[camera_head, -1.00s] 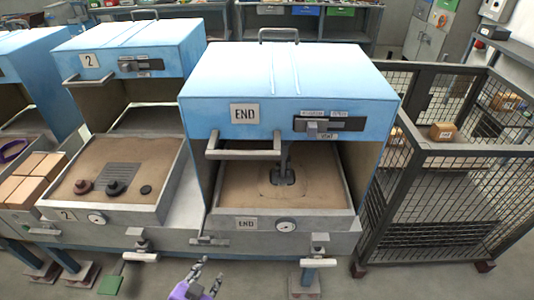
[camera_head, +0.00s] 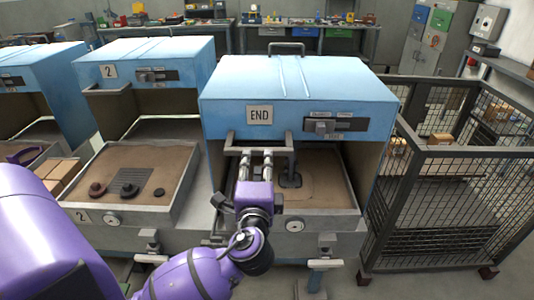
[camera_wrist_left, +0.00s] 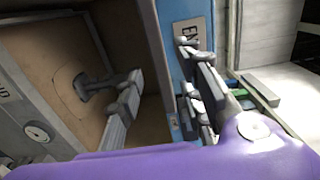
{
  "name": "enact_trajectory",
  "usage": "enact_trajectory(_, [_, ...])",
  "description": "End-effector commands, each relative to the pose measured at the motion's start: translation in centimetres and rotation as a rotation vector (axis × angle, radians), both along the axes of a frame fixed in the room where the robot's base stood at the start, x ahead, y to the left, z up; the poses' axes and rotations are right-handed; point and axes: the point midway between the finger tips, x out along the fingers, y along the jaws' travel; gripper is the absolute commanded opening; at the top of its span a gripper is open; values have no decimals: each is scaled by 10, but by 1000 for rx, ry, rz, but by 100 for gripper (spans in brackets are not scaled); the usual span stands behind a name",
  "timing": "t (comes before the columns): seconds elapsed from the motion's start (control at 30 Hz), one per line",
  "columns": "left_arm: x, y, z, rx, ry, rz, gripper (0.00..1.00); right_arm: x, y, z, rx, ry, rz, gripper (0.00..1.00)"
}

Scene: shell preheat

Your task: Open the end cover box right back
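The end cover box (camera_head: 300,82) is a blue hood with an END plate (camera_head: 260,115) on its front, standing over a sand-coloured bed (camera_head: 320,195). A grey bar handle (camera_head: 285,152) juts from its lower front edge. My left gripper (camera_head: 256,158) is in front of the hood at this handle, its two fingers pointing up and apart. The fingers overlap the bar in the picture; whether they touch it I cannot tell. In the left wrist view the gripper (camera_wrist_left: 165,85) shows spread fingers, with the END plate (camera_wrist_left: 190,36) beyond. My right gripper is out of view.
A second blue hood (camera_head: 150,62) marked 2 stands left, over a bed (camera_head: 120,205) with dark round parts. A wire mesh cage (camera_head: 450,210) with cartons stands close on the right. A workbench (camera_head: 310,38) runs behind. My purple left arm covers the lower left.

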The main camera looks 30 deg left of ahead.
Motion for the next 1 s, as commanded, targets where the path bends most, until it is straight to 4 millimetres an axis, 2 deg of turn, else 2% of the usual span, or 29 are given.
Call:
enact_trajectory(0.13, [22, 13, 4, 3, -4, 0, 34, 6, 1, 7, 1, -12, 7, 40])
enact_trajectory(0.33, [46, 28, 2, 0, -2, -1, 34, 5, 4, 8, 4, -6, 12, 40])
enact_trajectory(0.5, [55, 33, 1, -2, -1, -2, 34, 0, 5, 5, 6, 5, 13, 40])
enact_trajectory(0.73, [55, 34, 0, -3, -1, -2, 34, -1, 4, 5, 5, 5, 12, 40])
enact_trajectory(0.77, [55, 34, 0, -3, -1, -2, 33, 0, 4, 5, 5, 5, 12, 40])
enact_trajectory(1.0, [55, 34, 0, -3, -1, -2, 2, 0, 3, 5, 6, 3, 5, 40])
